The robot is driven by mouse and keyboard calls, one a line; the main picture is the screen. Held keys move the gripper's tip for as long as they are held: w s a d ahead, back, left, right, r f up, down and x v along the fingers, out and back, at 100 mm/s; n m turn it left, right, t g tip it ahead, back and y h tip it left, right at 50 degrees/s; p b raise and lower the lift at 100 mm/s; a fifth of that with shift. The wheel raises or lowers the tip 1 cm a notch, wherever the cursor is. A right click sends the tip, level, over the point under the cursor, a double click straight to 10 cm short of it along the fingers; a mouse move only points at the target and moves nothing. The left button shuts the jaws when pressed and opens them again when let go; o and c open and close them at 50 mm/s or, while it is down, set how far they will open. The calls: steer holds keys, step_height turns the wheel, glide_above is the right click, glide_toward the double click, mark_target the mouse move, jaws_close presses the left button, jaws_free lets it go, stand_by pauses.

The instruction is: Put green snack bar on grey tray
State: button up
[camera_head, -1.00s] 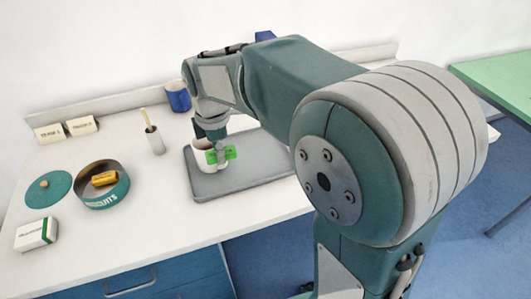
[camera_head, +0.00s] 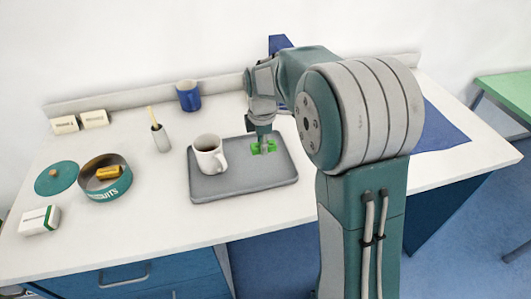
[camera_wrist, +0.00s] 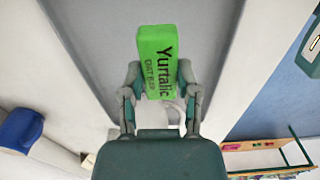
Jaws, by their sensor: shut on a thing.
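The green snack bar (camera_head: 256,150) is over the back right part of the grey tray (camera_head: 230,187). In the wrist view the bar (camera_wrist: 157,62) is held between both fingers, its printed face showing. My gripper (camera_head: 264,147) is shut on it, low over the tray; the fingers also show in the wrist view (camera_wrist: 160,92). I cannot tell whether the bar touches the tray. The fingers hide part of the bar in the head view. A white mug (camera_head: 208,158) with dark contents stands on the tray, left of the bar.
A blue cup (camera_head: 188,96) and a holder (camera_head: 160,138) with a stick stand behind left. A teal biscuit tin (camera_head: 105,190), its lid (camera_head: 56,179), and a white box (camera_head: 40,221) are at left. A blue sheet (camera_head: 440,128) lies at right. The tray's front right is clear.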

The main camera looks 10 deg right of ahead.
mark_target(261, 160)
steer(key=shift+w+d+f, duration=0.1)
steer(key=shift+w+f, duration=0.3)
steer(key=shift+f, duration=0.25)
steer(key=shift+w+a+f, duration=0.3)
steer(key=shift+a+f, duration=0.15)
steer(key=f, duration=0.3)
steer(key=shift+w+d+f, duration=0.15)
steer(key=shift+d+f, duration=0.05)
steer(key=shift+d, duration=0.05)
steer(key=shift+d+f, duration=0.1)
steer(key=shift+d, duration=0.35)
steer(key=shift+a+f, duration=0.1)
steer(key=o, duration=0.9)
steer(key=shift+a, duration=0.15)
steer(key=shift+o, duration=0.4)
steer(key=shift+a, duration=0.25)
steer(key=shift+d, duration=0.1)
